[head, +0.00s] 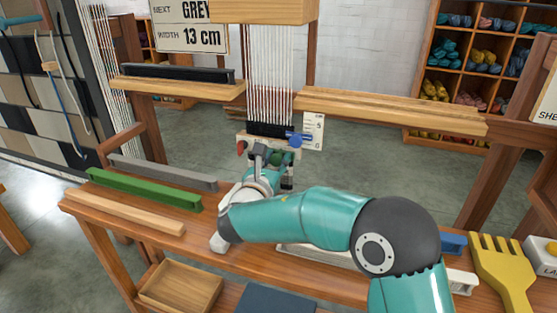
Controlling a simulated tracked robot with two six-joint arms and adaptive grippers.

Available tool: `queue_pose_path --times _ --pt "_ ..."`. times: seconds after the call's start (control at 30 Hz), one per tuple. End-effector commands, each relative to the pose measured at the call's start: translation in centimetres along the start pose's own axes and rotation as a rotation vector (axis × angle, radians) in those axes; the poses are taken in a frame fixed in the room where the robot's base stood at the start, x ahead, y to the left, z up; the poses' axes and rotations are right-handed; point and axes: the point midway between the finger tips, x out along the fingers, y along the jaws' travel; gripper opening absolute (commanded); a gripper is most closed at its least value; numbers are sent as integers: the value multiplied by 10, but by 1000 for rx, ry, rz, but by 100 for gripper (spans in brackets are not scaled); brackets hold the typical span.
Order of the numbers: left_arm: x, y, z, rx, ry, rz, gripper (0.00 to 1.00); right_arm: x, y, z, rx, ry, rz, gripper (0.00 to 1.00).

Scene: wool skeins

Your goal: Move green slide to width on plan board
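The plan board (190,26) hangs at the upper left and reads NEXT GREY, WIDTH 13 cm. A narrow rail (253,142) crosses below the hanging white threads. A red slide (241,147) shows at its left and a blue slide (299,139) at its right, beside a small white card (313,131) with marks too small to read. A small green piece, apparently the green slide (275,158), shows between them, mostly hidden by my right gripper (272,160). My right gripper is at this piece; whether its fingers close on it is unclear. My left gripper is out of view.
Wooden beams (390,111) flank the threads. On the bench lie a grey bar (162,172), a green bar (143,189) and a pale wooden bar (125,211). A yellow comb (502,268) is at the right. An empty wooden tray (181,287) sits below.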

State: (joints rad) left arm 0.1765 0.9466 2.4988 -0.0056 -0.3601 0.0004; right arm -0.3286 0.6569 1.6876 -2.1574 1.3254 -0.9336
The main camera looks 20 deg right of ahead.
Motion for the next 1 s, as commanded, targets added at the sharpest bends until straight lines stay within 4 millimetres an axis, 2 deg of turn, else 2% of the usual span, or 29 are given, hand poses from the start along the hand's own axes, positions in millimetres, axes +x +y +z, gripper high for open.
queue_pose_path --times 0.03,0.1,0.13,0.43,0.57,0.67,1.0 --pt "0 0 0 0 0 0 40 0 -1 0 0 0 -1 45" --pt "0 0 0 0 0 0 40 0 -1 0 0 0 -1 57" --pt "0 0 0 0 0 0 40 0 -1 0 0 0 -1 58" --pt "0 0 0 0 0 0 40 -1 -1 0 0 0 -1 58" --pt "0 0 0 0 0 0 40 -8 0 0 0 0 1 58" --pt "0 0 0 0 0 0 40 -22 0 1 -1 -1 3 58" --pt "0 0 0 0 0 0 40 -89 1 0 -1 0 4 58"
